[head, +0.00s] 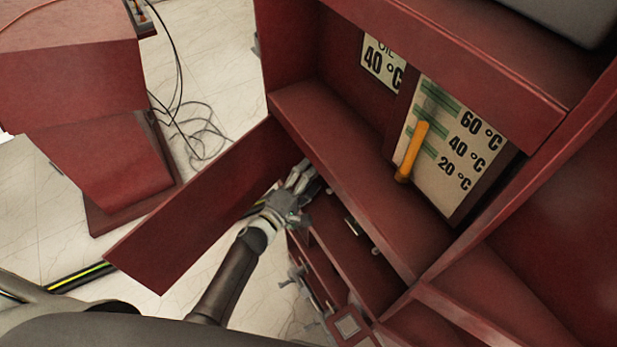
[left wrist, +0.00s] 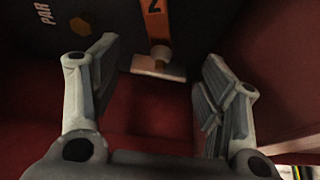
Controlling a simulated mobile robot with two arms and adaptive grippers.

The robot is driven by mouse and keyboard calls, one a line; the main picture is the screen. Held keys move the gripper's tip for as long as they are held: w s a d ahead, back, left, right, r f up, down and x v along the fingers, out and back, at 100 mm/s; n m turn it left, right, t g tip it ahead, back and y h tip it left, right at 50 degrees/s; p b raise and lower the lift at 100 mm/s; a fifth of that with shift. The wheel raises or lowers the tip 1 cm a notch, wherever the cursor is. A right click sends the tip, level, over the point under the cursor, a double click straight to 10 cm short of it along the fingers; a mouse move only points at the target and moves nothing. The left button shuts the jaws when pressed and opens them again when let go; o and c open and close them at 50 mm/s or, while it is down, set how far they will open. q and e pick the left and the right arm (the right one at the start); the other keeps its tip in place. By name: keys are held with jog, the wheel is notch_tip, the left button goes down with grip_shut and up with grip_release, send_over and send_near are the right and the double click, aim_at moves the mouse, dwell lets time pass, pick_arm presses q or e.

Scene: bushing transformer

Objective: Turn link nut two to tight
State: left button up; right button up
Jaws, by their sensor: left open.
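Link nut two shows in the left wrist view as a pale knob (left wrist: 160,53) with a flat light bar (left wrist: 158,69) below it. It sits at the lower end of an orange strip (left wrist: 155,22) marked 2 on a dark panel. My left gripper (left wrist: 158,58) is open, and its two fingers stand apart on either side of the nut, with nothing held. In the head view my left gripper (head: 303,177) reaches into the red cabinet (head: 335,122), under a shelf edge; the nut cannot be made out there. My right gripper is not in view.
An open red door (head: 200,215) hangs close to my left arm. A red wall (left wrist: 272,70) rises right of the fingers. Gauges with an orange pointer (head: 412,150) are above. Loose black cables (head: 198,130) lie on the floor at left.

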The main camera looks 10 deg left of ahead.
pick_arm(q)
jog(key=shift+c, duration=0.3)
jog(key=c, duration=1)
jog(key=shift+o, duration=0.2)
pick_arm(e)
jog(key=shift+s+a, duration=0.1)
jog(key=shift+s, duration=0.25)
pick_arm(q)
jog(key=shift+m, duration=0.3)
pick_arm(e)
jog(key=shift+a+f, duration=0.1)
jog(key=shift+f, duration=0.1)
pick_arm(q)
jog(key=shift+f+m+t+h+b, duration=0.3)
jog(key=shift+m+t+b, duration=0.1)
jog(key=shift+m+b, duration=0.75)
jog(key=m+h+b, duration=0.1)
jog(key=m+b, duration=0.1)
jog(key=m, duration=0.1)
jog(key=shift+t, duration=0.4)
jog(key=shift+a+m+h+b, duration=0.1)
jog(key=shift+m+h+b, duration=0.2)
jog(key=shift+m+b, duration=0.35)
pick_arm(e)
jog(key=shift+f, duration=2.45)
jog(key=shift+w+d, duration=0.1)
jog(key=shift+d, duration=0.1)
